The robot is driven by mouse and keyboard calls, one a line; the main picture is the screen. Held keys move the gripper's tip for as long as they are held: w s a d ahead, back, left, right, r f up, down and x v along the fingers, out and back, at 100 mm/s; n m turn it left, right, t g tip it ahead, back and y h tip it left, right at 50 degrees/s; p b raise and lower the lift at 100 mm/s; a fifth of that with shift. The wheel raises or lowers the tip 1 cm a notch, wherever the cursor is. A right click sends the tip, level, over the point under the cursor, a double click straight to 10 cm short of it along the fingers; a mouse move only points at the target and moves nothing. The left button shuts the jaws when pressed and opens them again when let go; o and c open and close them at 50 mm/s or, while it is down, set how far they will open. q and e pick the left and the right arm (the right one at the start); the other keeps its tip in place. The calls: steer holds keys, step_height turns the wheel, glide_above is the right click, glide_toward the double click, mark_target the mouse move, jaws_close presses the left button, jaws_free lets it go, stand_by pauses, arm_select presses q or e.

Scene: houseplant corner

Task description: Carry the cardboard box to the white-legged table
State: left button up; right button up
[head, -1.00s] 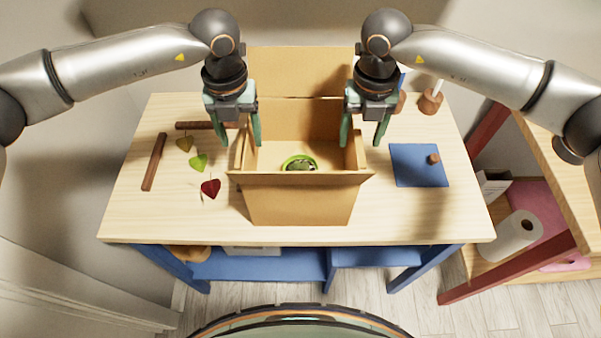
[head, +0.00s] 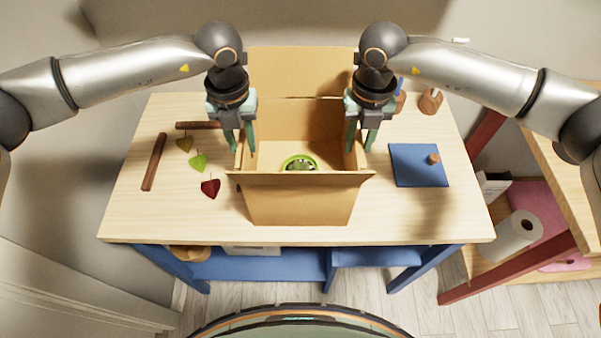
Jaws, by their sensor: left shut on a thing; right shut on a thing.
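The open cardboard box (head: 300,203) stands upright on the blue-legged table, its flaps spread at front and back. A green-rimmed round thing (head: 299,164) lies inside it. My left gripper (head: 240,148) is shut on the box's left wall, one finger on each side. My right gripper (head: 358,146) is shut on the box's right wall in the same way. The lower inside of the box is partly hidden by the front flap. I cannot make out a white-legged table in this view.
The wooden tabletop (head: 140,215) holds several leaves, such as a red one (head: 210,188), and dark sticks (head: 154,162) on the left. A blue mat (head: 418,165) lies on the right. A red-legged table (head: 555,255) with a paper roll (head: 515,235) stands at far right.

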arm_select(q)
jaws_close()
arm_select(e)
jaws_close()
arm_select(q)
steer(key=shift+r, duration=0.15)
arm_select(e)
steer(key=shift+r, duration=0.15)
stand_by(0.3)
